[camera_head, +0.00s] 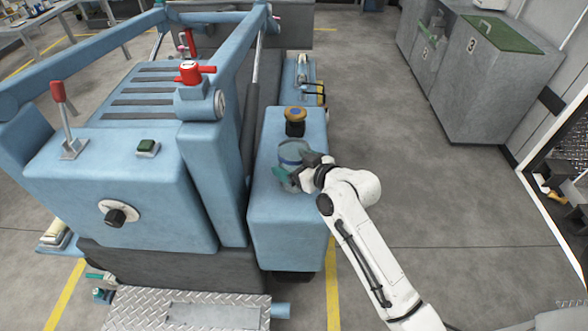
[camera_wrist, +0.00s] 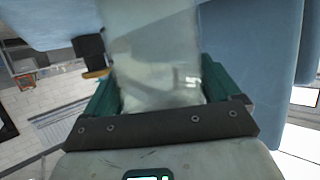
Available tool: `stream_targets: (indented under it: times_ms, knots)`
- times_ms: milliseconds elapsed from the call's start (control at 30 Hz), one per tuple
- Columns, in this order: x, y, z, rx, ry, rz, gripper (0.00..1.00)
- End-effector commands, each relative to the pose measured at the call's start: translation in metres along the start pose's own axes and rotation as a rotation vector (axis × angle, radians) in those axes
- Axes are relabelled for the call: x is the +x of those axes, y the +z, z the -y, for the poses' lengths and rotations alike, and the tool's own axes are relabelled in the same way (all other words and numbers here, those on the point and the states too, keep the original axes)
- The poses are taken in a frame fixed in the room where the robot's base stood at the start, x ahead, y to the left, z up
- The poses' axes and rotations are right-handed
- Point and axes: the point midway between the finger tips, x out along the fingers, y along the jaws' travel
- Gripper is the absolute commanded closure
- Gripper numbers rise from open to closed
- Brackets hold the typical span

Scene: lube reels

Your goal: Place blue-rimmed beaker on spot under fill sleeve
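The blue-rimmed beaker (camera_head: 293,153) is clear, with a blue band at its top. It is over the blue side tank of the machine, just in front of the black neck with the gold-and-blue cap. My gripper (camera_head: 291,178) reaches it from the lower right, its green fingers around the beaker. In the wrist view the clear beaker wall (camera_wrist: 155,60) fills the space between the two green fingers, which appear to press on both sides. Whether the beaker's base touches the tank is hidden. I cannot make out a fill sleeve or a marked spot.
The capped neck (camera_head: 295,122) stands close behind the beaker. The blue side tank (camera_head: 285,225) has a bare top in front. A blue frame post (camera_head: 228,170) rises left of it. A red-handled valve (camera_head: 190,75) sits on the machine. Open floor lies to the right.

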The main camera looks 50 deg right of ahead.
Motion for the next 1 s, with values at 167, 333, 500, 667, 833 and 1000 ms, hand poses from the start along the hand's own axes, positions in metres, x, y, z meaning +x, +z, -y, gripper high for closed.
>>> stream_targets:
  times_ms: [167, 333, 500, 667, 833, 1000]
  knots:
    - [0.0, 0.0, 0.0, 0.0, 0.0, 0.0, 0.28]
    - [0.0, 0.0, 0.0, 0.0, 0.0, 0.0, 0.44]
    - [0.0, 0.0, 0.0, 0.0, 0.0, -0.001, 0.52]
    - [-0.001, -0.003, 0.0, 0.0, 0.0, -0.002, 0.52]
    - [-0.004, -0.014, 0.0, 0.001, 0.0, -0.004, 0.52]
    - [-0.02, -0.034, 0.0, -0.003, 0.002, -0.003, 0.52]
